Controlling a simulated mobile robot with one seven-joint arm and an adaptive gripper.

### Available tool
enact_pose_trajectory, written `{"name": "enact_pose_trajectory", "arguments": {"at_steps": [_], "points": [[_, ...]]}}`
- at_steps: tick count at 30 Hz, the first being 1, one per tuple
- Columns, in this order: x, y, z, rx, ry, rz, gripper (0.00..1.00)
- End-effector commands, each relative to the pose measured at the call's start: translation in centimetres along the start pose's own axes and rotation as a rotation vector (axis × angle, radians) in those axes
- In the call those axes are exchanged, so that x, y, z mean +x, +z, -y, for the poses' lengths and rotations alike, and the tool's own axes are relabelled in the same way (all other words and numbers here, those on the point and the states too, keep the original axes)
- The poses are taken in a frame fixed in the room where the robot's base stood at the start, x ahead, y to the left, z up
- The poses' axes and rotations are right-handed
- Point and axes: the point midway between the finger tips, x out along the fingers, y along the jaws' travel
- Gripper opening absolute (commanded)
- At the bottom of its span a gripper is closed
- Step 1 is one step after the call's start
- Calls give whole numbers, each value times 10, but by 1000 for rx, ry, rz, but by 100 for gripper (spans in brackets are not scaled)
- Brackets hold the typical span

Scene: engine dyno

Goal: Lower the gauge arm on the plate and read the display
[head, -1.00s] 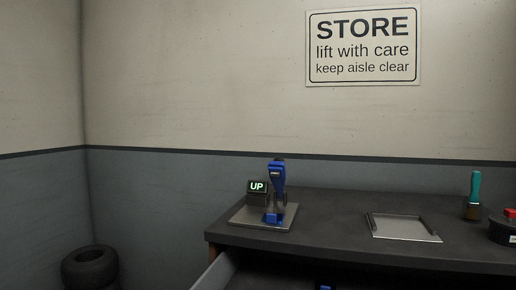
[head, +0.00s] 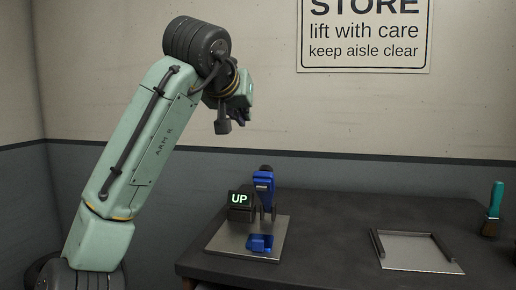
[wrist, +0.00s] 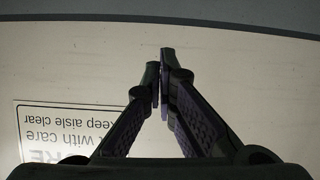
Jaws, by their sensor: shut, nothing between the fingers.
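The gauge stands on a grey metal plate (head: 224,240) at the left end of the dark bench in the head view. Its blue gauge arm (head: 264,190) is raised upright, above a blue block (head: 259,243) at the front of the plate. The small black display (head: 240,199) beside the arm reads "UP" in lit letters. My gripper (head: 241,121) is in the air above and slightly left of the gauge, well apart from it. In the wrist view my gripper's fingers (wrist: 160,80) are together with nothing between them, facing the wall.
A shallow metal tray (head: 415,262) lies on the bench right of the gauge, with bare bench top (head: 325,235) between. A teal-handled brush (head: 494,208) stands farther right. A sign (head: 366,36) hangs on the wall behind.

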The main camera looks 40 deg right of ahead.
Motion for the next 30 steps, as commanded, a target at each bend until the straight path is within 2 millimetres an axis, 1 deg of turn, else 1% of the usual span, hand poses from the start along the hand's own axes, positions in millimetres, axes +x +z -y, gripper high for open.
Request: {"name": "enact_pose_trajectory", "arguments": {"at_steps": [1, 3, 7, 11, 14, 21, 24, 27, 30], "points": [[-1, 2, -19, 12, -4, 72, 0], [-1, 10, -34, 19, -10, 148, 0], [-1, 18, -46, 25, -18, 219, 0], [11, 22, -46, 24, -21, 231, 0], [27, 25, -46, 24, -21, 230, 0], [78, 36, -44, 25, -20, 228, 0], [96, 41, -44, 25, -20, 226, 0], [85, 55, -43, 28, -21, 222, 0], [79, 64, -43, 28, -20, 222, 0]]}}
